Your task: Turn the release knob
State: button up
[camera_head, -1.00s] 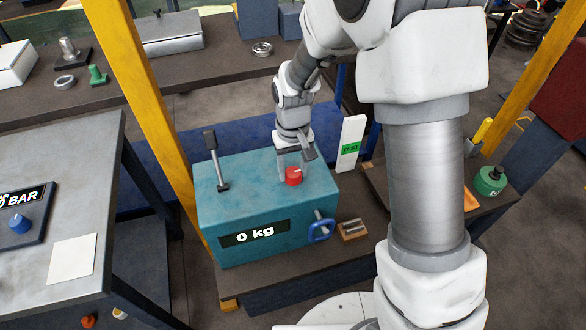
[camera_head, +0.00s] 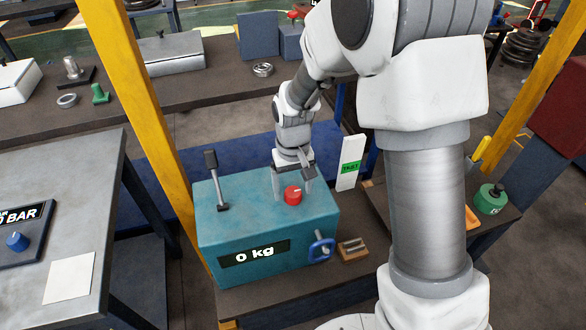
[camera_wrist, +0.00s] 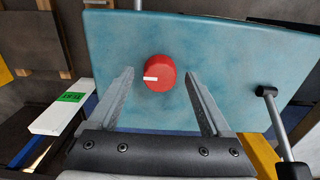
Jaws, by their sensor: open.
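The release knob (camera_head: 293,195) is a round red knob with a white mark, on top of a teal box (camera_head: 225,235). In the wrist view the knob (camera_wrist: 160,73) lies between the lines of my two fingers, near their tips, and its white mark points left. My gripper (camera_head: 292,186) is over the box with its fingers pointing down at the knob. In the wrist view the fingers (camera_wrist: 158,77) are spread wide, with a clear gap on each side of the knob. I cannot tell how far the tips reach down beside it.
On the box stands a dark-handled lever (camera_head: 215,180); a blue handwheel (camera_head: 320,250) is on its front, by the "0 kg" display (camera_head: 254,254). A white upright plate with a green label (camera_head: 350,163) stands behind. A yellow post (camera_head: 130,85) rises at left.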

aim_at(293, 191)
notch_tip(293, 191, up, 17)
jog(key=p, duration=0.1)
dwell(0.6)
jog(key=s+d+r+m+t, duration=0.1)
jog(key=s+d+r+t, duration=0.1)
jog(key=s+d, duration=0.4)
jog(key=s+d+r+m+t, duration=0.2)
jog(key=s+d+r, duration=0.3)
jog(key=s, duration=0.7)
jog(key=shift+s+d+t, duration=0.3)
jog(key=shift+d+t, duration=0.5)
jog(key=shift+d, duration=0.15)
